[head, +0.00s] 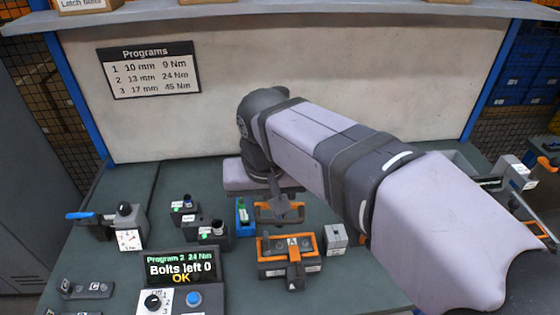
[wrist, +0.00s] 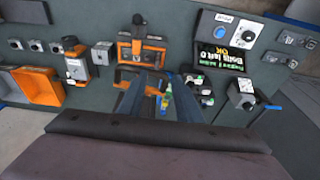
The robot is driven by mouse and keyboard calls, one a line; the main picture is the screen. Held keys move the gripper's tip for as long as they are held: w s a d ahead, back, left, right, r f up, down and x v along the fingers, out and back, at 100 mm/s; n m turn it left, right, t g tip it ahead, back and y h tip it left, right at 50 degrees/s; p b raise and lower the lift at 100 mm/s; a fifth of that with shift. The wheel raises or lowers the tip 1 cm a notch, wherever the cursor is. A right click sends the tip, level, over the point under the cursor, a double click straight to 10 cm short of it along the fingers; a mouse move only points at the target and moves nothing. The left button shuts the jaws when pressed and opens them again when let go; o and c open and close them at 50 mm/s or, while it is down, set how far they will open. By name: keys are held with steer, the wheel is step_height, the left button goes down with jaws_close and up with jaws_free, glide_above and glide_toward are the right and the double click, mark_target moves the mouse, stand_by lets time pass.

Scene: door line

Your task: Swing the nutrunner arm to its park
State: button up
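My gripper (head: 279,205) points down at the middle of the bench, just behind the orange fixture marked A (head: 292,248). An orange-edged piece (head: 262,212) lies at or beside its fingertips; I cannot tell whether they touch it. In the wrist view my gripper (wrist: 150,88) shows dark fingers, with the fixture (wrist: 143,50) beyond them. The finger gap is unclear. I cannot pick out the nutrunner arm with certainty. The display (head: 180,266) reads "Program 2 24 Nm, Bolts left 0, OK".
A blue-and-green item (head: 243,217) stands close left of my gripper. A grey block (head: 337,238) sits right of the fixture. A blue-handled device (head: 110,222) stands at left. An orange tray (wrist: 38,88) shows in the wrist view. My arm hides much of the right bench.

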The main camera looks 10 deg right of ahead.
steer(key=w+a+r+m+t+y+p, duration=0.1)
steer(key=w+a+r+t+y+p, duration=0.15)
steer(key=w+r, duration=1)
steer(key=w+d+r+h+p, duration=0.1)
steer(key=w+d, duration=0.1)
steer(key=d, duration=0.2)
steer(key=w+d+p, duration=0.1)
steer(key=w+d, duration=0.2)
steer(key=d, duration=0.2)
steer(key=shift+m, duration=0.3)
steer(key=shift+s+p+x, duration=0.2)
steer(key=shift+p+x, duration=0.5)
steer(key=shift+x, duration=2.45)
steer(key=shift+f, duration=0.1)
jaws_close()
